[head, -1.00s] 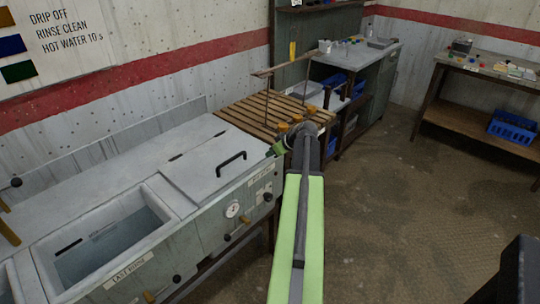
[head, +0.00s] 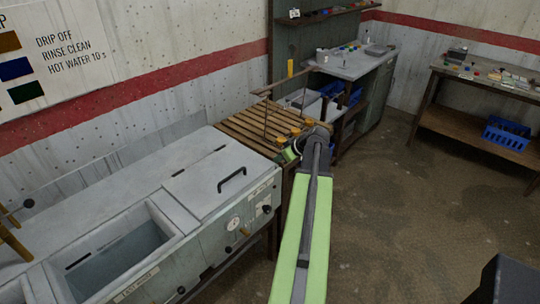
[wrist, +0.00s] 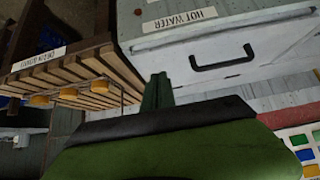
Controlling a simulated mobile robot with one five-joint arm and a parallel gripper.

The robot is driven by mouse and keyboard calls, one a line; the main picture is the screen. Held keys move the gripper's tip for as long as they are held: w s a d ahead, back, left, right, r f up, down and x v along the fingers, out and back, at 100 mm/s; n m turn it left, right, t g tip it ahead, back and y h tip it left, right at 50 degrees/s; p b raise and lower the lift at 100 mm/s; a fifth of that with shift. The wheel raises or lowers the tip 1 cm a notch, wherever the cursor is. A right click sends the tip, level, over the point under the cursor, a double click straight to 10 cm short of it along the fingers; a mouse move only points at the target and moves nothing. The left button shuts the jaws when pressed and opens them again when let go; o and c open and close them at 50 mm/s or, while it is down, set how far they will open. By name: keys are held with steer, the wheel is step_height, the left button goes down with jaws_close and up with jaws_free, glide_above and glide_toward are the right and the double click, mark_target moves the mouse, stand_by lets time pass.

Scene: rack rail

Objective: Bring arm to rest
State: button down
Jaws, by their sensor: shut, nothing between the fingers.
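My arm reaches forward from the bottom of the head view, its green link pointing away from me. My gripper (head: 287,156) is at its far end, partly hidden by the wrist, beside the front corner of the slatted drain board (head: 245,126). In the wrist view, my gripper (wrist: 157,92) shows as green fingers closed together with nothing between them. The hot water lid (wrist: 220,50) and its dark handle are to the right of the fingers there. The slatted board (wrist: 75,75) and a rod with orange pieces (wrist: 68,93) are to the left.
The lidded bath (head: 215,175) and open rinse basin (head: 120,250) stand left of my arm. A thin rack rail (head: 272,87) rises above the slats. A workbench (head: 355,65) and a side table (head: 490,80) stand behind.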

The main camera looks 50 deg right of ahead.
steer(key=p+v, duration=0.1)
steer(key=v, duration=0.2)
steer(key=shift+s+r, duration=0.1)
steer(key=shift+s, duration=0.15)
steer(key=shift+w+a, duration=0.1)
